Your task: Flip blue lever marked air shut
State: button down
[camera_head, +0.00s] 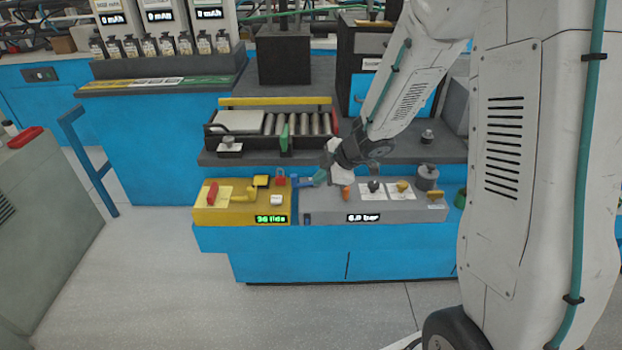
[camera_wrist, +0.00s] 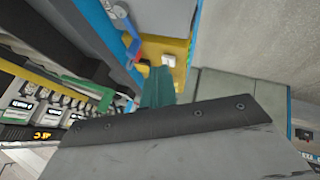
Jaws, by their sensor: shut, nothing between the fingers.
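The blue lever (camera_head: 303,182) is at the left end of the grey panel (camera_head: 330,215), close to the seam with the yellow panel. It lies low and points left. A blue piece that looks like the lever (camera_wrist: 134,50) shows in the wrist view, beside the yellow panel. My gripper (camera_head: 320,177) is shut and empty, with its teal fingertips right at the lever's right end. In the wrist view the fingers (camera_wrist: 158,88) point toward the panels. I cannot tell whether they touch the lever. Any marking on the lever is too small to read.
The grey panel has an orange knob (camera_head: 346,193), a black knob and a "6.0 bar" display. A roller tray (camera_head: 270,148) stands behind.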

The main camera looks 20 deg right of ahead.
aim_at(296, 178)
jog(key=x, duration=0.8)
jog(key=shift+f, duration=0.3)
jog(key=w, duration=0.3)
jog(key=shift+w+a+f, duration=0.1)
jog(key=shift+w+f, duration=0.1)
jog(key=shift+w, duration=0.55)
jog(key=shift+w+r+m, duration=0.1)
jog(key=shift+w+m, duration=0.3)
jog(key=shift+w, duration=0.1)
jog(key=shift+w+a, duration=0.15)
jog(key=shift+w, duration=0.35)
jog(key=shift+d+r+h, duration=0.1)
jog(key=shift+d+h, duration=0.15)
jog(key=shift+h, duration=0.05)
